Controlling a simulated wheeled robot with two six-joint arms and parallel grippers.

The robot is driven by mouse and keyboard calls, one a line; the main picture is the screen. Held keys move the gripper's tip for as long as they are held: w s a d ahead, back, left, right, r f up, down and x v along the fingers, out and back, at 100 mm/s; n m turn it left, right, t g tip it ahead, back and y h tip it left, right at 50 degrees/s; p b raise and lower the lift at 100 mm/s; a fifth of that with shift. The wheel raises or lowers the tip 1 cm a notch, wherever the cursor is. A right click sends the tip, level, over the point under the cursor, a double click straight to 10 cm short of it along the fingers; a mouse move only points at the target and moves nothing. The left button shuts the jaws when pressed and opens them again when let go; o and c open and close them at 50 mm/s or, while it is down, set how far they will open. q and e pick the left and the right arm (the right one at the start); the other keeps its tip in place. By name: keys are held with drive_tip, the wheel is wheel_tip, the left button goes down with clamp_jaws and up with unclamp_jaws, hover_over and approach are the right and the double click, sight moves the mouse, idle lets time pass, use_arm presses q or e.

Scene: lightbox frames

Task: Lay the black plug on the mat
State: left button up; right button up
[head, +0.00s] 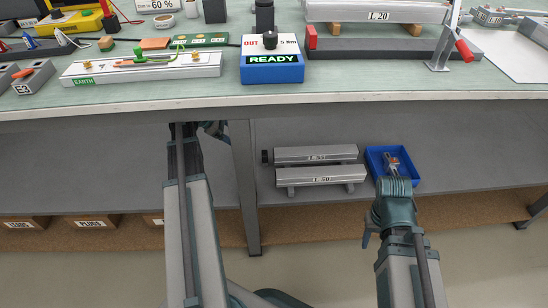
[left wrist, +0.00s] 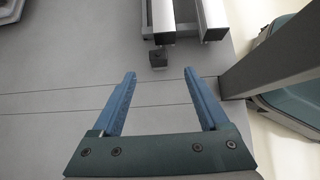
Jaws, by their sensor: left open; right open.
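A small dark block (left wrist: 158,58), which may be the black plug, shows just beyond my left fingertips in the left wrist view. In the head view a dark piece (head: 265,156) sits at the left end of the rail marked L 55; I cannot tell whether it is loose or part of the rail. My left gripper (left wrist: 160,76) is open and empty over the grey shelf, mostly hidden by the table in the head view. The pale green mat (head: 330,82) covers the table top. My right gripper (head: 392,162) is open by the blue bin.
Two metal rails (head: 320,175) lie on the lower shelf (head: 300,120). A blue bin (head: 413,180) holds small parts. A table leg (head: 245,190) stands beside my left arm. The blue READY box (head: 271,75) and the EARTH rail (head: 140,72) stand near the table's front edge.

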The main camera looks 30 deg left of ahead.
sight(263, 153)
use_arm(q)
drive_tip(key=b+x, duration=0.5)
drive_tip(key=x, duration=0.2)
drive_tip(key=shift+f, duration=0.2)
drive_tip(key=shift+w+d+f+b, duration=0.3)
drive_tip(key=shift+d+f+b, duration=0.05)
drive_tip(key=shift+d+b, duration=0.2)
drive_tip(key=b+x, duration=0.3)
drive_tip(key=x, duration=0.2)
drive_tip(key=shift+w+f+b, duration=0.1)
drive_tip(key=shift+w+b, duration=0.1)
drive_tip(key=shift+b, duration=0.15)
clamp_jaws()
